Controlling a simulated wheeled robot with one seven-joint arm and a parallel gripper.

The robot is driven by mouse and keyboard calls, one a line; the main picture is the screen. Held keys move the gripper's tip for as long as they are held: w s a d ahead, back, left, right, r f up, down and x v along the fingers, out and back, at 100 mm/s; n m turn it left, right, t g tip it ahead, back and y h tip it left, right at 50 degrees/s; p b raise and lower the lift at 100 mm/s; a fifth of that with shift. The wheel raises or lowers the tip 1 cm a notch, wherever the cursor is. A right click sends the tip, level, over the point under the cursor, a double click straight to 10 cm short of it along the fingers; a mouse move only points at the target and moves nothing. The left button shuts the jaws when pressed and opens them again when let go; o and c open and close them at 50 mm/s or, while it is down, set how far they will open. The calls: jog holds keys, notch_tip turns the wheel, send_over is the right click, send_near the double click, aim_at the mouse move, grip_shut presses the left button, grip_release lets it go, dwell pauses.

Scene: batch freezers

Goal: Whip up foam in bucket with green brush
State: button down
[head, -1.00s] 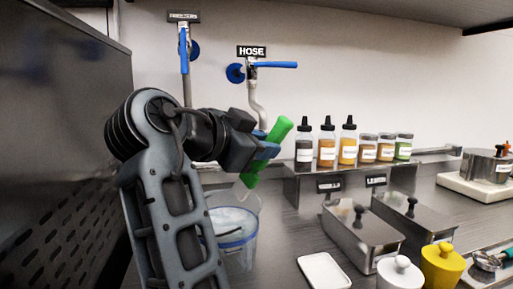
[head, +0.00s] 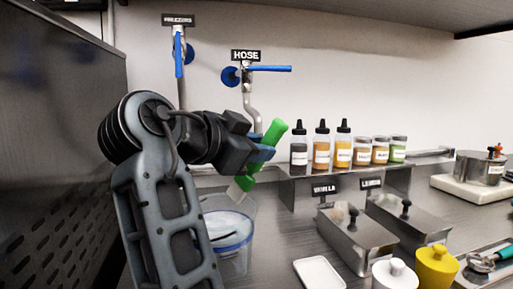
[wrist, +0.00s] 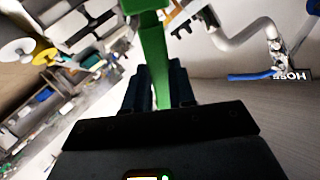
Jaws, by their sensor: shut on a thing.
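My gripper (head: 262,154) is shut on the handle of the green brush (head: 274,131) and holds it tilted, its lower end down and to the left. The brush's pale bristles show at its lower end, at the top of the clear bucket (head: 236,262) in the head view. I cannot tell whether they are inside the rim. The bucket has a blue band and holds whitish foam (head: 228,224); my arm hides part of its left side. In the wrist view the green brush (wrist: 155,55) runs up from between the two dark fingers (wrist: 157,90).
Wall valves with blue handles, one under the HOSE sign (head: 246,56), are behind the arm. Several bottles and jars stand on a shelf (head: 345,183) to the right. Metal bins (head: 355,245), a white tray (head: 320,273) and a yellow container (head: 436,268) lie right of the bucket.

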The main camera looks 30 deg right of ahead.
notch_tip(320, 180, up, 5)
jog(key=p, duration=0.2)
jog(key=shift+f+p, duration=0.1)
jog(key=shift+p, duration=0.2)
dwell(0.9)
